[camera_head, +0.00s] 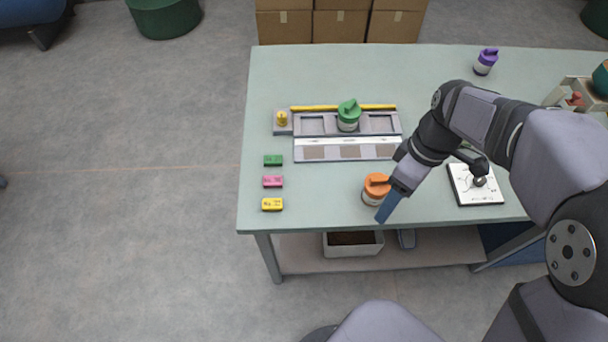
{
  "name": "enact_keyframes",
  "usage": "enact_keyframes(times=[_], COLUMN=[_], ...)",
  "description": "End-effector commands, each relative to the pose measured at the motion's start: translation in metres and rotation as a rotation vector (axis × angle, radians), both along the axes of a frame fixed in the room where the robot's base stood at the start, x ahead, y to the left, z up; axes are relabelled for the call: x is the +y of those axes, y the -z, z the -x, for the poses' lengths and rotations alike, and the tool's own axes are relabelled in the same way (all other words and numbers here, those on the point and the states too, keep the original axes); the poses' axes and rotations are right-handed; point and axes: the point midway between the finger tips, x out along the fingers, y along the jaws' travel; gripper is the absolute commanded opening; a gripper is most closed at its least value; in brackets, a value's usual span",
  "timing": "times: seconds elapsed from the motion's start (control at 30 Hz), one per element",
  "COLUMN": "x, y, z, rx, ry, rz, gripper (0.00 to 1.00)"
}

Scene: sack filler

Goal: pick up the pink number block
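The pink number block (273,182) lies flat near the left edge of the light green table. It sits in a column between a green block (273,160) and a yellow block (272,204), apart from both. My gripper (386,212) is near the table's front edge, well to the right of the pink block, beside an orange-lidded jar (377,190). One blue finger shows; I cannot tell whether the gripper is open or shut, or whether it touches the jar.
A grey tray (299,151) with several slots stands mid-table, with a green-lidded jar (349,115) in it. A white board (478,196) lies right of my gripper. A purple-lidded jar (486,62) stands at the back right. The table between the blocks and the orange-lidded jar is clear.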

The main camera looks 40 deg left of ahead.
Motion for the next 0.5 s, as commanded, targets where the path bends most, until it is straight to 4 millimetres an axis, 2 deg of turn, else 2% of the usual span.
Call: enact_keyframes(times=[0.03, 0.1, 0.23, 0.5], x=[0.015, 0.033, 0.063, 0.108], y=[-0.003, -0.006, -0.007, -0.001], z=[0.006, 0.013, 0.024, 0.028], rx=[0.009, 0.019, 0.030, -0.003], ry=[-0.080, -0.180, -0.285, -0.122], rz=[-0.008, -0.022, -0.031, 0.018], gripper=[0.61, 0.61, 0.61, 0.61])
